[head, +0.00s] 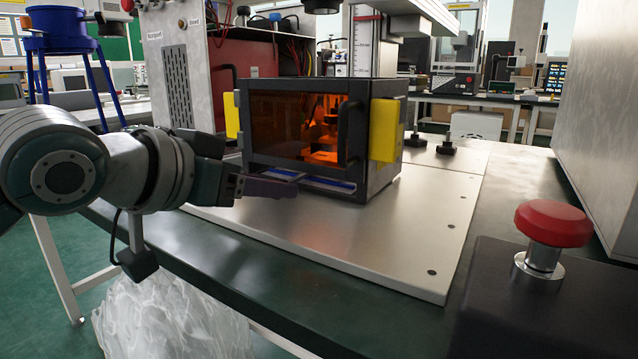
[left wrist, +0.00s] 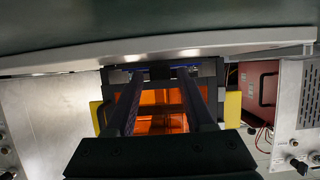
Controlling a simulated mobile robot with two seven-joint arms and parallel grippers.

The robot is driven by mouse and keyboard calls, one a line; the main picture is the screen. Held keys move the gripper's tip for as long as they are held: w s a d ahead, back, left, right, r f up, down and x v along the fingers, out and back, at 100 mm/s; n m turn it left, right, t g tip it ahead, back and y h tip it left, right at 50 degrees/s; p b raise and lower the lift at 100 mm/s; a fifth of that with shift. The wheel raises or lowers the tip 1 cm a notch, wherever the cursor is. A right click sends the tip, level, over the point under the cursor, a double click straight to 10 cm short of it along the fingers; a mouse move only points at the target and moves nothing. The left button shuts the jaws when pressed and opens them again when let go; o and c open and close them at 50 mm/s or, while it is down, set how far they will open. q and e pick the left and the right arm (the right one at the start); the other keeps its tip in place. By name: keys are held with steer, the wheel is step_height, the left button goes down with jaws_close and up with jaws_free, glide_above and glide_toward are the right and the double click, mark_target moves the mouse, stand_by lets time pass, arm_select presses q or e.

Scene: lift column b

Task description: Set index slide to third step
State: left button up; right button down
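A dark box with an orange window (head: 290,128) stands on the metal plate, with yellow pads on its sides. A flat blue and white strip (head: 325,184) lies along the bottom of its front; I cannot tell whether this is the index slide. No step marks can be read. My left gripper (head: 284,187) is at the lower left front of the box, near the strip; contact cannot be told. In the left wrist view its two fingers (left wrist: 155,75) are apart, with the orange window (left wrist: 150,108) visible between them. My right gripper is not in view.
The metal plate (head: 390,235) is bare in front of the box. A red mushroom button (head: 553,223) stands on a dark housing at the lower right. A grey cabinet with vents (head: 180,85) stands behind left. Black knobs (head: 446,146) are on the plate behind right.

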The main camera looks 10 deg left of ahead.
arm_select(q)
jaws_close()
stand_by(1.1)
